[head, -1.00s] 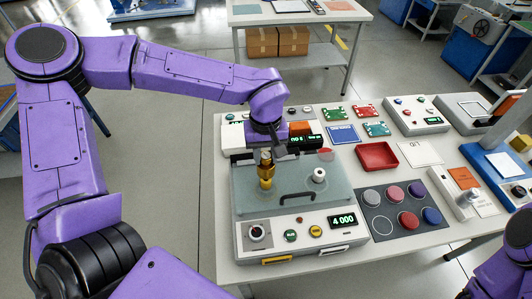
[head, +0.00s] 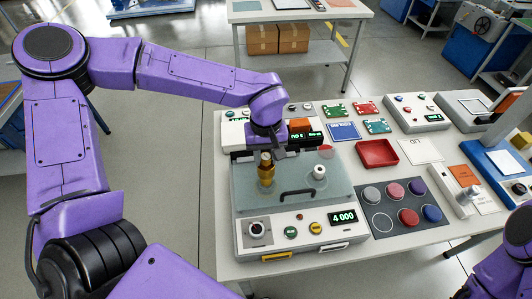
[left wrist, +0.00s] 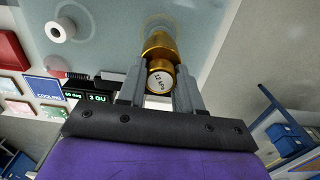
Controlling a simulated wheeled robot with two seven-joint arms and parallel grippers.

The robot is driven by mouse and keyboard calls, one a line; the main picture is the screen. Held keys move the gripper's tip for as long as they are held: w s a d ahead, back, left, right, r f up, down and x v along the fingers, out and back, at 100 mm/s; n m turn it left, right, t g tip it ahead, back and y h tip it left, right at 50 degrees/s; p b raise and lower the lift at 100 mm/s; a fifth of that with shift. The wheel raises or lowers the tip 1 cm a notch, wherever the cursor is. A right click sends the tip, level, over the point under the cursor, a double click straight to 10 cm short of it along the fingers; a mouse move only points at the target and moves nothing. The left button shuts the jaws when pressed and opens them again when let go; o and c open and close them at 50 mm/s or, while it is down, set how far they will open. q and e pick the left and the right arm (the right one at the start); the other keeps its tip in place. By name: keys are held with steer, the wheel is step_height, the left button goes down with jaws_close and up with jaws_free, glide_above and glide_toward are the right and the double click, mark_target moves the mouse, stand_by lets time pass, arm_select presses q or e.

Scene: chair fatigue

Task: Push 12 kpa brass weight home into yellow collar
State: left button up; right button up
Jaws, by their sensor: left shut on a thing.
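The brass weight (left wrist: 160,78), labelled 12 kPa, is between the fingers of my left gripper (head: 264,154), which is shut on it. In the head view the weight (head: 265,160) stands about upright over the glassy lid of the grey tester. The yellow collar (head: 265,181) is directly below it on the lid. In the left wrist view the fingers (left wrist: 160,74) grip both sides of the weight, and a gold ring shows just beyond it. I cannot tell how deep the weight sits in the collar. My right gripper is out of view.
The lid carries a white knob (head: 319,173) and a dark handle (head: 297,193) close by. A red tray (head: 377,153) and a dark mat with coloured discs (head: 380,222) lie to the right.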

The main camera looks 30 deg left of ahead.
arm_select(q)
steer(key=shift+f, duration=0.7)
steer(key=o, duration=1)
steer(key=shift+o, duration=0.2)
steer(key=shift+f, duration=0.1)
step_height(320, 180, up, 10)
steer(key=shift+r+b, duration=0.1)
steer(key=shift+b, duration=0.95)
steer(key=shift+r, duration=0.25)
